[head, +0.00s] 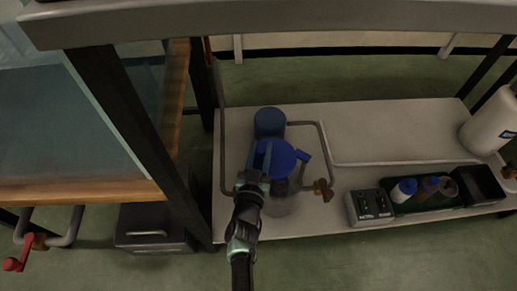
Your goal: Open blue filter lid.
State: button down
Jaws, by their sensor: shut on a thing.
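The round blue filter lid (277,156) is near the middle of the head view, with a small blue tab (304,156) at its right. It lies over a grey, partly see-through filter housing (283,203), mostly hidden by the lid and my arm. My gripper (261,168) reaches in from below and is shut on the lid at its near left side. I cannot tell whether the lid is seated on the housing or raised off it. A second, darker blue cylinder (269,122) stands just behind the lid.
Grey pipes (324,150) run beside the housing, with a brass valve (322,189) at right. A switch box (371,206) and a dark tray (425,207) with bottles stand on the white shelf (390,130). A dark post (135,135) rises at left; a grey beam (300,17) crosses above.

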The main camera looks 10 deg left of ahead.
dwell(0.3)
jog(key=c, duration=0.6)
grip_release()
jog(key=shift+s+d+p, duration=0.15)
jog(key=shift+s+p, duration=2.65)
jog(key=shift+s, duration=3.65)
